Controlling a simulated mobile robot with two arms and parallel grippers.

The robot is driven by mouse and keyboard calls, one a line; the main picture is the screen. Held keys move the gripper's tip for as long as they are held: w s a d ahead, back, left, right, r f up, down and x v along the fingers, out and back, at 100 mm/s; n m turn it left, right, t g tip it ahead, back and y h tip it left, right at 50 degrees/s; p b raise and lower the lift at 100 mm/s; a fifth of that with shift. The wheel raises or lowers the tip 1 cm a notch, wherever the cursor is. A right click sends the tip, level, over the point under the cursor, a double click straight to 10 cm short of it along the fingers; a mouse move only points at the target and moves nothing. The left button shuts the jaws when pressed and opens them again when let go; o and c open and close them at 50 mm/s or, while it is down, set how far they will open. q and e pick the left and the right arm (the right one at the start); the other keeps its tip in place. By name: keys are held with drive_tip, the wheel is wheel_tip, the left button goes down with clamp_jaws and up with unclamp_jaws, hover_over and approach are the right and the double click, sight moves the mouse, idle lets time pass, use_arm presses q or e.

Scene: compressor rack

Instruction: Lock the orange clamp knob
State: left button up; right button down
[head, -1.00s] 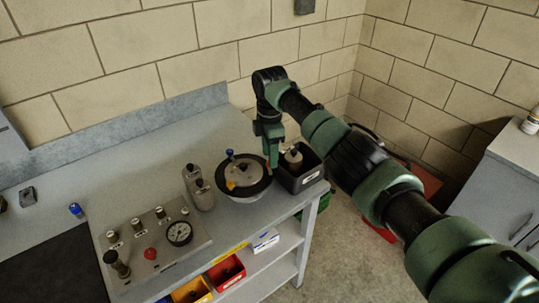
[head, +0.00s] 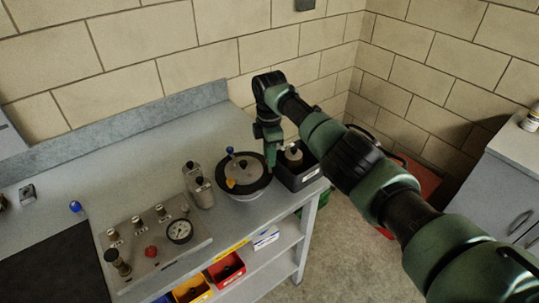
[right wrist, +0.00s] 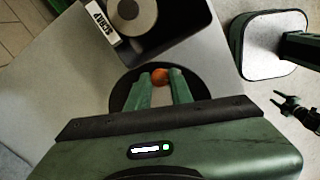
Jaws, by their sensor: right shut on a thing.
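The orange clamp knob (right wrist: 160,76) shows in the right wrist view as a round ball between my right gripper's fingertips (right wrist: 162,80). My right gripper is shut on it. In the head view my right gripper (head: 271,162) points down at the right edge of the round pot (head: 262,183), which has a dark rim and a metal lid. There the gripper hides the knob. The lid carries a blue-tipped lever (head: 230,151) and a yellow-orange tab (head: 231,183). My left gripper is not in view.
Grey cylinders (head: 200,188) stand left of the pot. A panel with a gauge (head: 179,231) lies at front left. The bench behind the pot is clear.

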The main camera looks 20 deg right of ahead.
drive_tip(key=m+p, duration=0.1)
drive_tip(key=m, duration=0.2)
drive_tip(key=shift+r+p, duration=0.15)
drive_tip(key=shift+p, duration=0.25)
drive_tip(key=m+p, duration=0.1)
drive_tip(key=m, duration=0.4)
drive_tip(key=m+p, duration=0.1)
drive_tip(key=m, duration=0.3)
drive_tip(key=shift+m, duration=0.3)
drive_tip(key=m+p, duration=0.1)
drive_tip(key=m, duration=0.3)
drive_tip(key=shift+w+m, duration=0.1)
drive_tip(key=shift+m, duration=0.3)
drive_tip(key=c, duration=1.3)
unclamp_jaws()
drive_tip(key=shift+o, duration=0.2)
